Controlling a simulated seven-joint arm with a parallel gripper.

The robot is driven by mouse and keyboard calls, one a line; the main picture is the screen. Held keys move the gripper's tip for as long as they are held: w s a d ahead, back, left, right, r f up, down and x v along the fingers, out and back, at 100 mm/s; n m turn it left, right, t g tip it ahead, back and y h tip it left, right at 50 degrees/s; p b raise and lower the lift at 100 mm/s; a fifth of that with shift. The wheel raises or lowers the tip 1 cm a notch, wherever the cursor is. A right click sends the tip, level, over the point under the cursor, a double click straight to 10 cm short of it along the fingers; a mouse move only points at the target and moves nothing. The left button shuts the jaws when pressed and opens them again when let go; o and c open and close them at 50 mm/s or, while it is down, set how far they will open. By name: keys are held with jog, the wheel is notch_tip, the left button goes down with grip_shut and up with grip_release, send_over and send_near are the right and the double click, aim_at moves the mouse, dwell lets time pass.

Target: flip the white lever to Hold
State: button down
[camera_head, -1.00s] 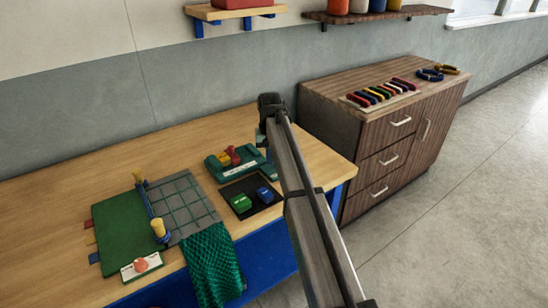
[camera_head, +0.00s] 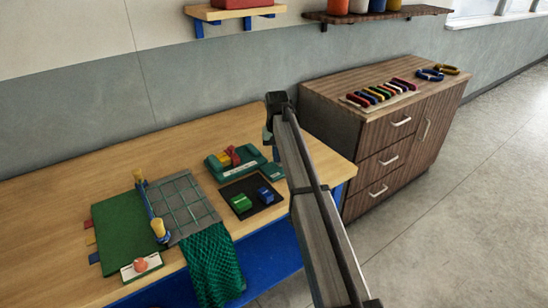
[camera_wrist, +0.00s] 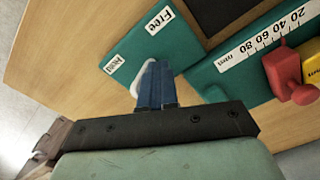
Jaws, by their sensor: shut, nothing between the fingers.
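A green plate (camera_wrist: 125,45) carries a "Free" label (camera_wrist: 160,20) and a "Hold" label (camera_wrist: 114,64), upside down in the wrist view. The white lever (camera_wrist: 138,80) shows as a curved white piece near the "Hold" label, beside the blue fingers. Part of it is hidden behind the fingers, so its exact position and any contact are unclear. My gripper (camera_wrist: 155,85) is shut and empty, at the plate. In the head view the green plate (camera_head: 272,172) lies at the table's right side, with my gripper (camera_head: 267,137) above and behind it.
A green gauge base (camera_head: 222,168) with a red and a yellow block is left of the plate. A black tray (camera_head: 238,210) with a green and a blue block lies in front. A green net (camera_head: 210,265) hangs over the front edge. A wooden cabinet (camera_head: 345,130) stands to the right.

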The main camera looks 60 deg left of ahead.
notch_tip(320, 180, up, 7)
jog(key=s, duration=0.1)
jog(key=shift+s, duration=0.15)
dwell(1.0)
dwell(0.3)
